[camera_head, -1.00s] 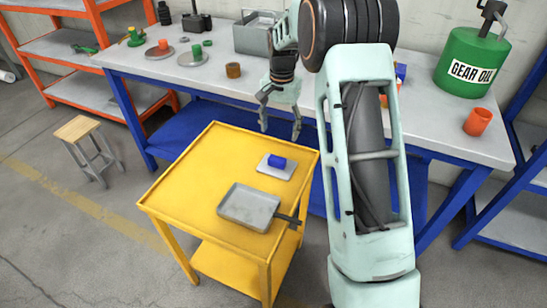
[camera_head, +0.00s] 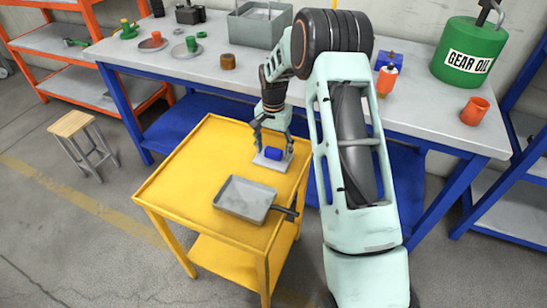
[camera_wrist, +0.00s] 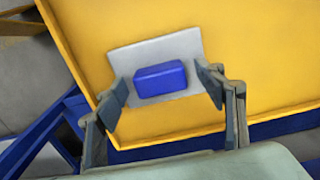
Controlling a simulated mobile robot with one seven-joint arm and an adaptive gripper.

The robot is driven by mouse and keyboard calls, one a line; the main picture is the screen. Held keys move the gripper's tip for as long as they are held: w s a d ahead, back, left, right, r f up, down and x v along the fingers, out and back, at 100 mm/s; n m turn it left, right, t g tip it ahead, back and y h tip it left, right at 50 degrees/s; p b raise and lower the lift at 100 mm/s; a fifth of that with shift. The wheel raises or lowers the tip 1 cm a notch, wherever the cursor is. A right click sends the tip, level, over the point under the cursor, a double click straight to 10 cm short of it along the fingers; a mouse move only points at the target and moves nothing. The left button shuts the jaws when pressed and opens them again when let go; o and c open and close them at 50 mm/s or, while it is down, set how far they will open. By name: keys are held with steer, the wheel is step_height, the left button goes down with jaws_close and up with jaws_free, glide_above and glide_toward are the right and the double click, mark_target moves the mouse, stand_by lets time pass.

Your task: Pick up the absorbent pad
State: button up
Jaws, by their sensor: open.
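A flat, pale grey square pad (camera_head: 269,165), which looks like the absorbent pad, lies on the yellow cart top near its back right corner. A blue block (camera_head: 274,154) rests on it. In the wrist view the pad (camera_wrist: 140,56) lies under the blue block (camera_wrist: 160,81). My gripper (camera_head: 271,150) is above the pad, pointing down, with nothing held. In the wrist view my gripper (camera_wrist: 161,93) is open, its fingers on either side of the block with gaps to it. I cannot tell how high the fingertips are above the pad.
A grey tray (camera_head: 243,198) with a dark handle lies in front on the yellow cart (camera_head: 175,190). Behind, the workbench (camera_head: 335,90) holds a grey bin (camera_head: 262,25), a green gear oil can (camera_head: 466,62) and an orange cup (camera_head: 474,111). The cart's left side is clear.

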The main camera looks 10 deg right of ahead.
mark_target(273, 150)
steer(key=shift+f, duration=0.35)
steer(key=c, duration=1.2)
steer(key=shift+r, duration=0.1)
steer(key=shift+c, duration=0.3)
steer(key=shift+r, duration=0.45)
step_height(273, 150, up, 3)
steer(key=shift+w+f, duration=0.1)
steer(key=shift+f, duration=0.1)
steer(key=s+d+r, duration=0.7)
steer(key=s+r, duration=0.2)
steer(key=s, duration=0.3)
steer(key=shift+r+p, duration=0.25)
steer(key=shift+p, duration=0.1)
steer(key=shift+s+d, duration=0.1)
